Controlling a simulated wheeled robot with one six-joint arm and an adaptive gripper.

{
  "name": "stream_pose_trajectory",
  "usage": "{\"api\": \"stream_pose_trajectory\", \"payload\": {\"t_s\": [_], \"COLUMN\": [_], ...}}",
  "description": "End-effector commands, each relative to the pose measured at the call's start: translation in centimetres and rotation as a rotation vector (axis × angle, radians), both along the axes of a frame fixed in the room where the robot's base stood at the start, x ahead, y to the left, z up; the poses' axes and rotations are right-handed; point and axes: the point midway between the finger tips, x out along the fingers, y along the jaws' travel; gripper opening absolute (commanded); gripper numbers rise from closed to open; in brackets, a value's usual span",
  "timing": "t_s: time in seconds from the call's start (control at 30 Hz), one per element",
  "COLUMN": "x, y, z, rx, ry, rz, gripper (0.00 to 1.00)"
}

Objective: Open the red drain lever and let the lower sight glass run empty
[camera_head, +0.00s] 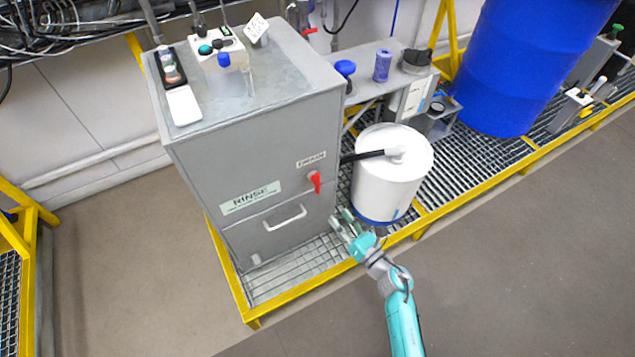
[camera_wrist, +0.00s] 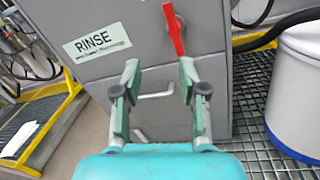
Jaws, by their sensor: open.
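The red drain lever (camera_head: 315,181) is on the right side of the grey rinse cabinet's front, below a small label that seems to read DRAIN. In the wrist view the red lever (camera_wrist: 174,30) hangs down, slightly tilted, beyond and above my right fingertip. My gripper (camera_head: 345,222) is in front of the cabinet, below and right of the lever. In the wrist view my gripper (camera_wrist: 158,78) is open and empty, its fingers apart from the lever. I cannot make out the lower sight glass in either view.
The grey cabinet (camera_head: 255,155) has a RINSE label (camera_head: 250,197) and a drawer handle (camera_head: 285,218). A white drum (camera_head: 390,180) with a black hose (camera_head: 362,156) stands close on the right. A yellow-edged grating (camera_head: 300,294) lies below. The front floor is clear.

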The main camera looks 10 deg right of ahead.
Motion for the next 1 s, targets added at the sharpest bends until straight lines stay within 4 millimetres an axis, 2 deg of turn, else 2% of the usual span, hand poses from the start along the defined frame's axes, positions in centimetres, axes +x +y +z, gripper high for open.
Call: {"api": "stream_pose_trajectory", "payload": {"t_s": [0.03, 0.1, 0.3, 0.47, 0.8, 1.0], "x": [1.7, 3.2, 5.3, 6.3, 11.4, 13.6], "y": [-0.3, -0.5, -0.7, -0.2, 2.7, 4.0], "z": [0.0, 0.0, -0.2, -0.2, -0.1, -0.2], "rx": [-0.07, -0.156, -0.28, -0.289, -0.287, -0.285], "ry": [-0.026, -0.055, -0.095, -0.098, -0.098, -0.097], "rz": [0.011, 0.027, 0.054, 0.056, 0.057, 0.055], "gripper": [0.42, 0.42, 0.42, 0.42, 0.42, 0.42]}}
